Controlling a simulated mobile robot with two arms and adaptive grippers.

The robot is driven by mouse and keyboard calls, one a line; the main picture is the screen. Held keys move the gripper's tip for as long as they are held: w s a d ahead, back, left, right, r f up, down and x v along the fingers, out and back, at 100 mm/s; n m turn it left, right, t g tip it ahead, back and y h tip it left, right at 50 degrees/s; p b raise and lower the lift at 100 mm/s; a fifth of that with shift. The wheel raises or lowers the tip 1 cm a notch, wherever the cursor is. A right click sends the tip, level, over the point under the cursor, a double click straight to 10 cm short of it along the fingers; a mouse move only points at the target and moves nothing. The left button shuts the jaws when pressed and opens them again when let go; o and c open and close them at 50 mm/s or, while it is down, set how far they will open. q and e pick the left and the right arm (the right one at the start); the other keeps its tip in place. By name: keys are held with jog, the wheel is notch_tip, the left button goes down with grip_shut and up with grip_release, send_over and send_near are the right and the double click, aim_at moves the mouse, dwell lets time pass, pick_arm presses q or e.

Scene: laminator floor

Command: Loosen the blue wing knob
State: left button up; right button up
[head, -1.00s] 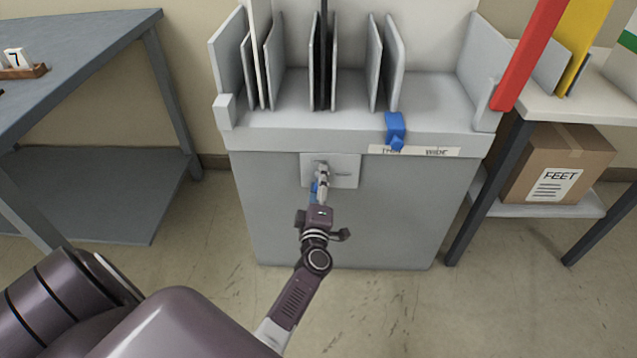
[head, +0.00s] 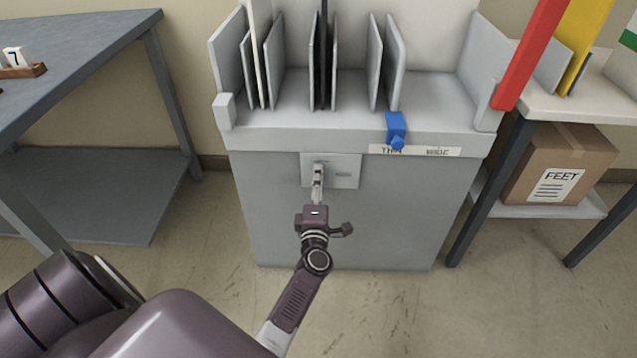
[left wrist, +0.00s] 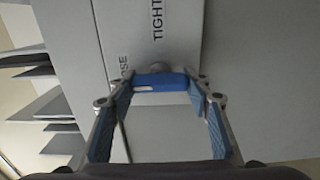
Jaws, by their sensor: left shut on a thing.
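The blue wing knob (left wrist: 160,82) is on a light plate (head: 345,171) on the front of the grey cabinet. In the left wrist view it lies crosswise between the two blue-padded fingertips. My left gripper (head: 318,172) is shut on it, and it also shows in the left wrist view (left wrist: 160,88). In the head view the gripper hides the knob. The plate carries the word "TIGHT" (left wrist: 157,20) and a partly hidden word ending in "OSE" (left wrist: 124,68), both turned sideways in the wrist view. My right gripper is not in view.
A blue slider (head: 396,128) sits on the cabinet's front edge above a "THIN"/"WIDE" label (head: 440,152). Upright grey dividers (head: 375,62) stand on top. A dark table (head: 80,60) is at left; a shelf with a cardboard box (head: 560,165) is at right.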

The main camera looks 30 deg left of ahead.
pick_arm(q)
jog(key=shift+f, duration=0.1)
jog(key=o, duration=1.1)
jog(key=shift+o, duration=0.4)
